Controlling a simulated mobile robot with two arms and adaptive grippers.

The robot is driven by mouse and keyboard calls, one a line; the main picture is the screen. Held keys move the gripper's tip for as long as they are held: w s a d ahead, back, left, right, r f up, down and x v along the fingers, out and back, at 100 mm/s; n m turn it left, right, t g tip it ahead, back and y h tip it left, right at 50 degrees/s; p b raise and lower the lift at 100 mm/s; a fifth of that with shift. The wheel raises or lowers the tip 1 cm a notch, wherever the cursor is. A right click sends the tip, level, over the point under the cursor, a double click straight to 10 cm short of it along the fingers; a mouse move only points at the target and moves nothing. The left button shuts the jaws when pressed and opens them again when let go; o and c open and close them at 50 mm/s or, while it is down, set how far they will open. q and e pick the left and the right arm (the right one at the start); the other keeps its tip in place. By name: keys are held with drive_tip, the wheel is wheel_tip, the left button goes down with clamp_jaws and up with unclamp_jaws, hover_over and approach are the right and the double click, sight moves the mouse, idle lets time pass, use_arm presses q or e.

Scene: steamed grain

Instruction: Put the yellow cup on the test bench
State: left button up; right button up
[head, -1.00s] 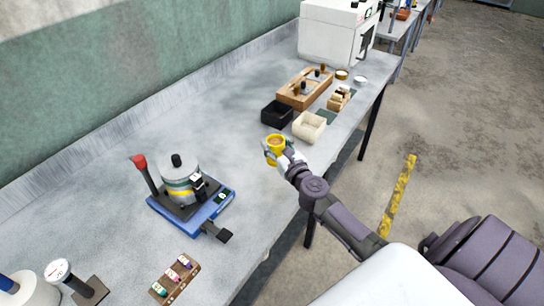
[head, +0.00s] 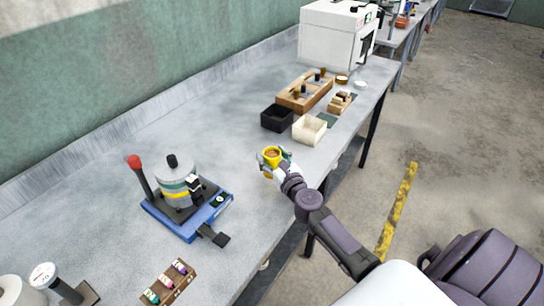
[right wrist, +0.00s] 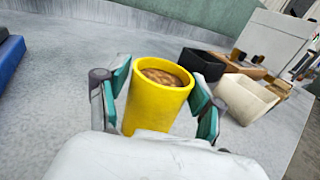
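The yellow cup (head: 272,155) holds brown grain and is at the end of my right arm, over the front part of the grey test bench (head: 240,125). In the right wrist view the cup (right wrist: 155,108) stands between the teal finger pads of my right gripper (right wrist: 160,100), tilted slightly in the picture. My left gripper is not in view.
A black box (head: 277,118) and a cream box (head: 310,129) stand beyond the cup, with a wooden rack (head: 304,92) behind. A blue-based device (head: 192,215) stands to the left, a small vial tray (head: 170,282) nearer. The bench between device and cup is clear.

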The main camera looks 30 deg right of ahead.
drive_tip(key=shift+o, duration=0.5)
drive_tip(key=shift+r, duration=0.25)
drive_tip(key=s, duration=0.3)
drive_tip(key=s+a, duration=0.1)
drive_tip(key=s, duration=0.6)
drive_tip(key=shift+s+a+f, duration=0.2)
drive_tip(key=shift+s, duration=0.15)
drive_tip(key=shift+s+a+r+b, duration=0.15)
drive_tip(key=shift+s+b, duration=0.15)
drive_tip(key=shift+s, duration=0.35)
